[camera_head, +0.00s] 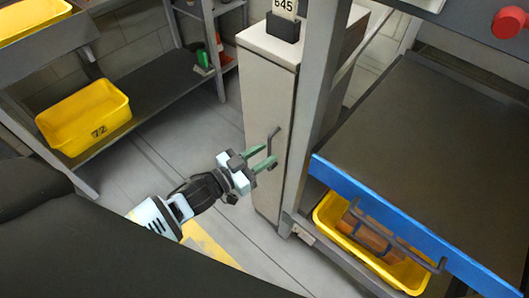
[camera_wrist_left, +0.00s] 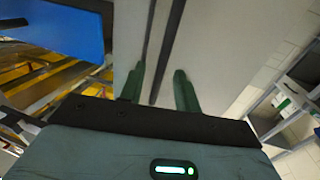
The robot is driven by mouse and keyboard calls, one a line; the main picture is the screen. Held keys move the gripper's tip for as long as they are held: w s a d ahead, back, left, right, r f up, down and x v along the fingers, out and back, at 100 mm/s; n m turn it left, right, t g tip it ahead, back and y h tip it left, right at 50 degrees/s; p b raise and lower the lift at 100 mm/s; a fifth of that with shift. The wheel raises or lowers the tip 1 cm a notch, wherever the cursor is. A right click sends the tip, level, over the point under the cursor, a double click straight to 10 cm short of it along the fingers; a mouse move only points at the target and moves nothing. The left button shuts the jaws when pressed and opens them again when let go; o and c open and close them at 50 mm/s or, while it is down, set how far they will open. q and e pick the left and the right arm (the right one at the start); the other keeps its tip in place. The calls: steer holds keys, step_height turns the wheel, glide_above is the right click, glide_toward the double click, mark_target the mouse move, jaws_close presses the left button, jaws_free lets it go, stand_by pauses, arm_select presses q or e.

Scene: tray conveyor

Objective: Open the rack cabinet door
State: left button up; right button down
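The rack cabinet (camera_head: 262,95) is a tall, narrow, light grey cabinet in the middle of the head view, and its door looks closed. A dark bar handle (camera_head: 271,141) is on the door front. My left gripper (camera_head: 268,157), with green fingers, is at the door by the handle. In the left wrist view its two fingers (camera_wrist_left: 159,82) are apart, with a dark bar (camera_wrist_left: 168,50), apparently the handle, running between them. Neither finger clearly touches the bar. My right gripper is not in view.
A grey post (camera_head: 313,110) and a blue-edged shelf (camera_head: 400,215) stand close right of the cabinet, with a yellow bin (camera_head: 330,212) below. Another yellow bin (camera_head: 85,115) sits on a rack at left. The floor (camera_head: 170,135) left of the cabinet is clear.

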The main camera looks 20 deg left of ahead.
arm_select(q)
steer(key=shift+w+d, duration=0.25)
steer(key=shift+w, duration=0.1)
steer(key=shift+c, duration=0.2)
jaws_close()
steer(key=shift+s+a, duration=0.1)
steer(key=shift+a, duration=0.1)
